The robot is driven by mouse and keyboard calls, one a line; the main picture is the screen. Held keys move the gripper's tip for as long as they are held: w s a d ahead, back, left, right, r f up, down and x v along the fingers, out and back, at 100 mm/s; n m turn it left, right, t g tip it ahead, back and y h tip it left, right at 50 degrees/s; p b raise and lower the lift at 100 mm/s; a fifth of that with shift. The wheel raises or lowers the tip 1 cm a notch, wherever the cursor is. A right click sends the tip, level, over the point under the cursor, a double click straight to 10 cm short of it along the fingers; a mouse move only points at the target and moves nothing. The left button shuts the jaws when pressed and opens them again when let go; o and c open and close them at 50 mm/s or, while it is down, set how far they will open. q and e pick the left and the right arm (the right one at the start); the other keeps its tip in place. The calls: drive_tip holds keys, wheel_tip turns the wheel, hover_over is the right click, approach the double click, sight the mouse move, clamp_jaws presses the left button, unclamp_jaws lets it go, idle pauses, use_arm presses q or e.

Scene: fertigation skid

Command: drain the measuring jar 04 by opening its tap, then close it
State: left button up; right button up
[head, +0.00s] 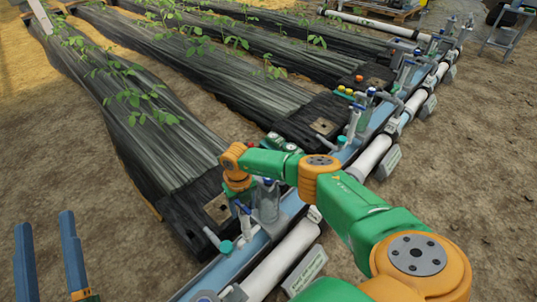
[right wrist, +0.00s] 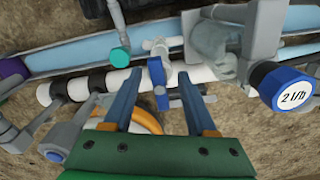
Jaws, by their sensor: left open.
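A clear grey measuring jar (head: 268,205) stands on the near part of the skid in the head view; I cannot read a number on it. What looks like this jar shows at upper right in the right wrist view (right wrist: 215,45). A small tap with a blue handle (right wrist: 157,72) is beside it, between the fingertips of my right gripper (right wrist: 160,80). The fingers are apart, one on each side; I cannot tell whether they touch the handle. In the head view my right gripper is hidden by its arm. My left gripper (head: 48,225) is open and empty at bottom left, away from the skid.
A white pipe (head: 280,262) runs along the skid beside a light blue channel (head: 215,277). A teal knob (right wrist: 120,57) is left of the tap. A blue-rimmed "2 l/h" dial (right wrist: 283,87) is close at right. Black-covered plant beds (head: 170,140) lie left.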

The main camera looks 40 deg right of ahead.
wheel_tip(320, 180, up, 11)
drive_tip(key=p, duration=1)
drive_tip(key=shift+f, duration=0.5)
